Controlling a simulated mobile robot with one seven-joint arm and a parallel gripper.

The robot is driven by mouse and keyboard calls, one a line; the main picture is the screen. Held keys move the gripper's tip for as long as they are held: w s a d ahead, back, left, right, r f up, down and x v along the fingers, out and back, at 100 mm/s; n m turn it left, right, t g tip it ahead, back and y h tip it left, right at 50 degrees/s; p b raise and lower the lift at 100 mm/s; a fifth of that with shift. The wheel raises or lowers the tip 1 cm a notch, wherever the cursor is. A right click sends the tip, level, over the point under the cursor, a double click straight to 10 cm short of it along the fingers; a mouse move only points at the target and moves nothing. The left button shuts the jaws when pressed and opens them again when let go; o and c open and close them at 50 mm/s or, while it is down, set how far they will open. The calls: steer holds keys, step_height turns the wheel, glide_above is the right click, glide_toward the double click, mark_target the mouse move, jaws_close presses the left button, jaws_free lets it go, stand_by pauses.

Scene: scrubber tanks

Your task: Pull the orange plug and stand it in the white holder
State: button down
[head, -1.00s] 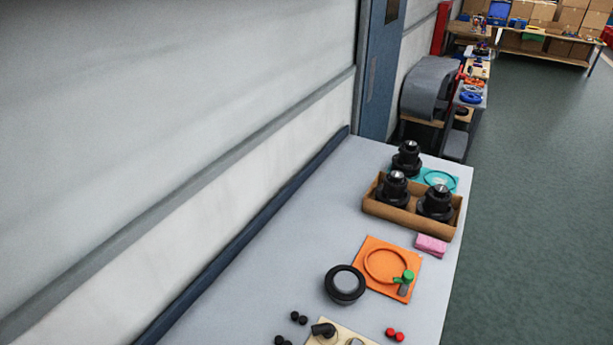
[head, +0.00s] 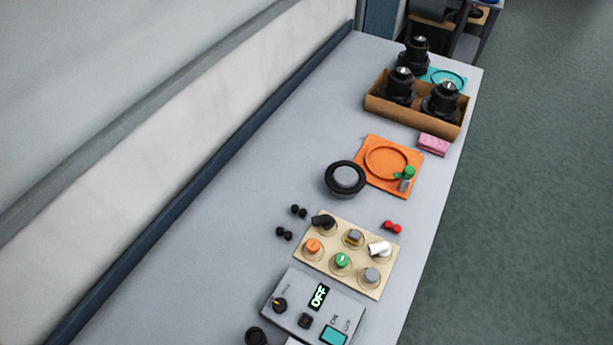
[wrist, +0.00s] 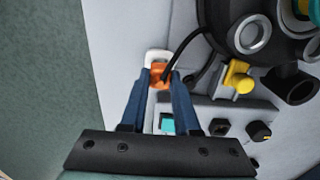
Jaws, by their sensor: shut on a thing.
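In the wrist view my gripper (wrist: 158,78) has its two blue fingers shut on the orange plug (wrist: 160,71). A black cable runs from the plug up and to the right. A white piece (wrist: 157,56), perhaps the white holder, shows just beyond the plug. I cannot tell whether the plug is inside it or only in front of it. The fingers partly hide the plug. My gripper does not show in the head view.
A grey control box (head: 312,308) reading OFF lies near the front; its cyan button (wrist: 167,123) shows in the wrist view. A dark round tank (wrist: 265,30) and a yellow fitting (wrist: 238,77) stand right of my gripper. A beige board (head: 374,288) holds several knobs.

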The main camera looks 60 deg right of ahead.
stand_by(0.9)
steer(key=shift+f+b, duration=0.6)
steer(key=shift+f, duration=0.45)
steer(key=shift+c, duration=0.4)
jaws_free()
step_height(320, 180, up, 6)
steer(key=p, duration=0.6)
steer(key=shift+r, duration=1.3)
